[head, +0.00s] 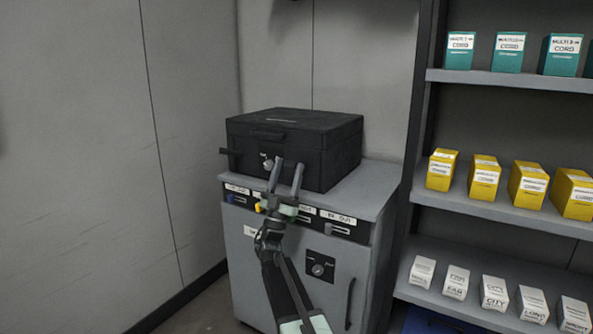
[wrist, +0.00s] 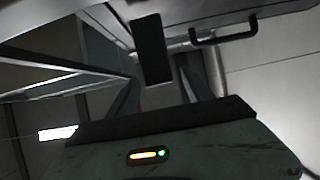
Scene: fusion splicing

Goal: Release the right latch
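A black case (head: 338,148) with a handle (head: 267,135) on its front stands on a grey cabinet. A dark bar (head: 230,152) sticks out from the front at its left end. My gripper (head: 287,164) is at the right part of the case front, its two fingers apart. In the wrist view, a black block (wrist: 150,48), seemingly the right latch, shows beyond and between the spread fingers (wrist: 158,88), with the handle (wrist: 222,36) to its right. Contact with the block cannot be told. In the head view the right latch is hidden by my gripper or too dark to make out.
The grey cabinet (head: 290,258) has labelled slots along its top front and a round knob (head: 319,268). Shelves (head: 500,89) with teal, yellow and white boxes stand close on the right. A bare grey wall (head: 80,150) is on the left.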

